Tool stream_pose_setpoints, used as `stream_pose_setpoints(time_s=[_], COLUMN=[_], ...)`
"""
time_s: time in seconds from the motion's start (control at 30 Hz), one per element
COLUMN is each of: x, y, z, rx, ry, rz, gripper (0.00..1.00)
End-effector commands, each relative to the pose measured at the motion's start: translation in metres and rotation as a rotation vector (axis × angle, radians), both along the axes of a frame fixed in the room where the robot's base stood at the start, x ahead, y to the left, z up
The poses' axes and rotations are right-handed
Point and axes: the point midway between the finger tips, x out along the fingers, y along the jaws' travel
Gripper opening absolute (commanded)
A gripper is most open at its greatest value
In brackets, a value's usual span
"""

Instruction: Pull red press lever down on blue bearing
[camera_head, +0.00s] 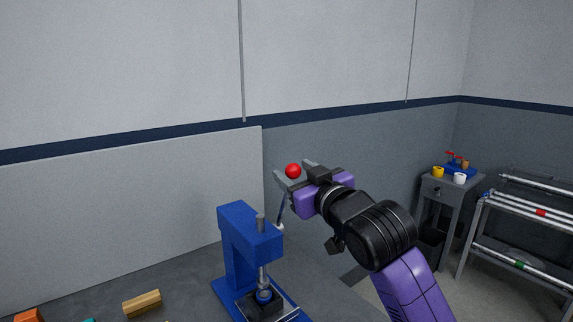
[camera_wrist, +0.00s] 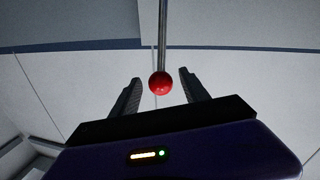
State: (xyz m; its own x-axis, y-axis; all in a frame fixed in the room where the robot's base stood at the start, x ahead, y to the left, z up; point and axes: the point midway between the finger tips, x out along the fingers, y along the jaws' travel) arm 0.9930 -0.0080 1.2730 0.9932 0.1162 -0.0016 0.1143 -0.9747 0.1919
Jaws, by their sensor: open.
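A blue press (camera_head: 238,250) stands on the grey table. Its lever ends in a red ball knob (camera_head: 293,171), raised up on a thin metal rod (camera_head: 281,212). In the wrist view the red knob (camera_wrist: 160,83) sits between the two fingers, with clear gaps on both sides. My gripper (camera_head: 294,173) is open around the knob; it also shows in the wrist view (camera_wrist: 160,88). A small blue bearing (camera_head: 264,296) sits on a dark block under the press's ram (camera_head: 262,253).
A wooden block (camera_head: 142,303) and an orange piece (camera_head: 28,315) lie on the table at left. A grey panel (camera_head: 130,200) stands behind the table. At right are a small cabinet (camera_head: 447,194) with cups and a rack (camera_head: 520,230) of metal rods.

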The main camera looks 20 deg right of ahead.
Motion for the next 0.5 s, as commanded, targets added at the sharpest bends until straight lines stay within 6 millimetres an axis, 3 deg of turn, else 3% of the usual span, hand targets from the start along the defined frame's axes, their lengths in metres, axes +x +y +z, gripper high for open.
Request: stream_pose_setpoints(time_s=[0.2, 0.5], x=[0.031, 0.044], y=[0.005, 0.006], z=[0.002, 0.001], rx=[-0.001, 0.0], ry=[0.0, -0.002], rz=[0.002, 0.001], gripper=[0.53, 0.53])
